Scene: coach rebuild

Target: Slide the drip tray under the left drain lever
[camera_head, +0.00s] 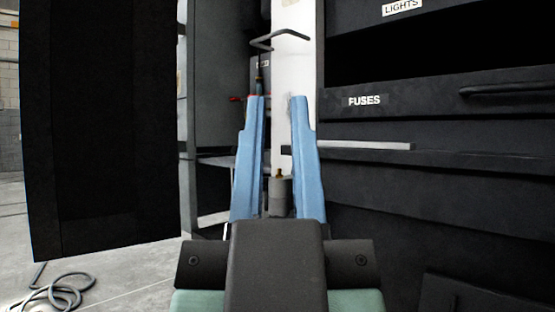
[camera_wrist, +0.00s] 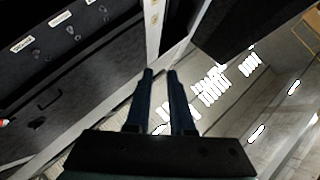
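My gripper (camera_head: 277,98) has two blue fingers pointing away from me, apart with nothing between them. Its fingers also show apart in the wrist view (camera_wrist: 160,72). A small red lever-like part (camera_head: 236,98) shows just left of the left fingertip. I cannot tell whether it is the left drain lever. A thin flat grey piece (camera_head: 216,161) shows left of the left finger, partly hidden by it. I cannot tell whether it is the drip tray. No clear drip tray shows in either view.
A black panel (camera_head: 105,120) stands close on the left. A dark cabinet labelled FUSES (camera_head: 430,120) fills the right. A white post (camera_head: 297,60) rises behind the fingers, with a brass-topped grey fitting (camera_head: 279,188) low between them. A coiled cable (camera_head: 50,292) lies on the floor.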

